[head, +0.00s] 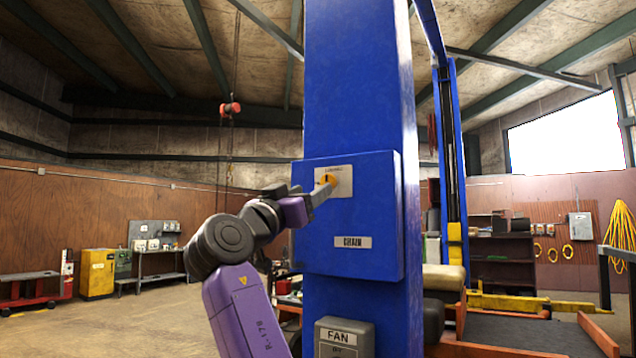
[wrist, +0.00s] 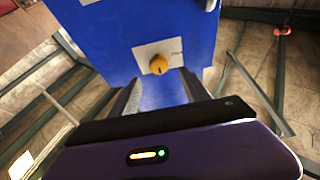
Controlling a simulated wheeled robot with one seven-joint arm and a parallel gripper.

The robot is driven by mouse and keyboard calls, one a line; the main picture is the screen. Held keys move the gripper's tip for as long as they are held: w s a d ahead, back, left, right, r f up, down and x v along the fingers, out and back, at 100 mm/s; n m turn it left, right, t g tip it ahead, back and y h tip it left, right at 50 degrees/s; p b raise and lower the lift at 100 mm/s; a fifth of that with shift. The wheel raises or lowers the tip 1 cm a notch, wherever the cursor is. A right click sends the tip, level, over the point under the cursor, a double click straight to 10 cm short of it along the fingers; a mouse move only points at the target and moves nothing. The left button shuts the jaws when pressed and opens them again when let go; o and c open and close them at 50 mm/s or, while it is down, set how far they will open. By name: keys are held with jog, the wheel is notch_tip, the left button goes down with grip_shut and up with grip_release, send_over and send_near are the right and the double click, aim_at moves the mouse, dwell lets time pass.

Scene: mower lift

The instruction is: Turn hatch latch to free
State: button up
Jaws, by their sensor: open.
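The hatch latch looks to be the round yellow-orange knob (head: 329,179) on a pale plate (head: 346,188) on the blue box (head: 375,221). The wrist view also shows the knob (wrist: 159,65), with a small dark mark on its face. My gripper (head: 327,190) is at the plate, its fingers reaching in from the left and partly covering the knob's lower side. In the wrist view my gripper (wrist: 158,79) is open, with one finger on each side below the knob and nothing between them. I cannot tell whether a fingertip touches the knob.
The box is fixed to a tall blue post (head: 360,80) and carries a CHAIN label (head: 353,242). A grey FAN box (head: 343,338) is lower on the post. A lift platform (head: 510,335) is at the right. Open floor (head: 120,325) lies at the left.

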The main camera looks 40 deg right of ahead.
aim_at(326, 181)
jog(key=x, duration=0.1)
jog(key=p+x, duration=0.1)
jog(key=x, duration=0.1)
jog(key=p+x, duration=0.1)
jog(key=x, duration=0.1)
jog(key=shift+d+r, duration=0.1)
jog(key=shift+r, duration=0.25)
jog(key=shift+w+d+r+p, duration=0.15)
jog(key=shift+d+p, duration=0.15)
jog(key=shift+d, duration=0.3)
grip_shut()
